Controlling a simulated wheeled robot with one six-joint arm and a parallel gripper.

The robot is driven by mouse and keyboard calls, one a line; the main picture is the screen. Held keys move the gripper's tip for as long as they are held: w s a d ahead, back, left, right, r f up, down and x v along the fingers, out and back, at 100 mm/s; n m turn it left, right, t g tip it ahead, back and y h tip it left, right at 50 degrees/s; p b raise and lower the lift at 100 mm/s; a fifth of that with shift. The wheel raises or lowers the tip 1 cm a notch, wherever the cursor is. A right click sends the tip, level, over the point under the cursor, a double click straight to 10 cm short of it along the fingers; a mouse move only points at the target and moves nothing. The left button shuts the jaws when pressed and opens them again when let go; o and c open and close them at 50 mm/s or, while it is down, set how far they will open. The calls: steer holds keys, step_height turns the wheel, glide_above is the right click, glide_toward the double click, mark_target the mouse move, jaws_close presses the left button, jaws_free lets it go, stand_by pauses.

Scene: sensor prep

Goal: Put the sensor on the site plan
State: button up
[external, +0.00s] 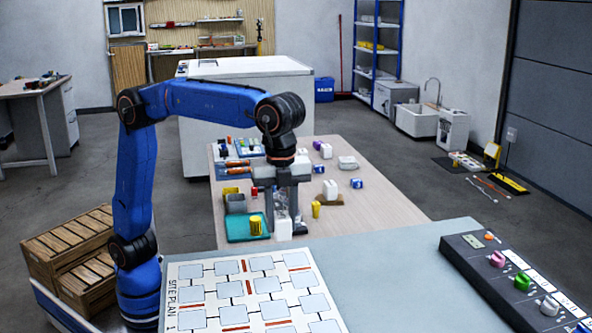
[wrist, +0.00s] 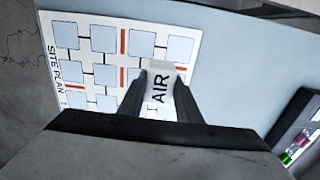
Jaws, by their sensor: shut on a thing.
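My gripper (external: 283,212) is shut on a small white sensor block, which shows at the fingertips in the external view (external: 284,230). In the wrist view, the sensor (wrist: 159,90) sits between the two dark fingers and its face reads "AIR". The site plan (external: 176,296) is a white sheet with pale blue squares and red bars, flat on the grey-blue surface at the front. In the wrist view, the site plan (wrist: 103,19) lies behind and left of the sensor. In the external view, the gripper is beyond the plan's far edge, apart from it.
A wooden table (external: 385,212) behind holds several small items, including a teal tray (external: 236,237) with a yellow cup (external: 256,226). A dark panel with coloured knobs (external: 478,262) lies on the right of the grey-blue surface (external: 400,290). The middle of that surface is clear.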

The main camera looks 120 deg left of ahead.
steer(key=s+d, duration=0.2)
steer(key=d, duration=0.4)
steer(key=shift+s+d+f, duration=0.1)
steer(key=shift+f, duration=2.25)
steer(key=shift+s+f, duration=0.1)
steer(key=shift+f, duration=2.25)
steer(key=shift+f, duration=0.15)
steer(key=o, duration=1.1)
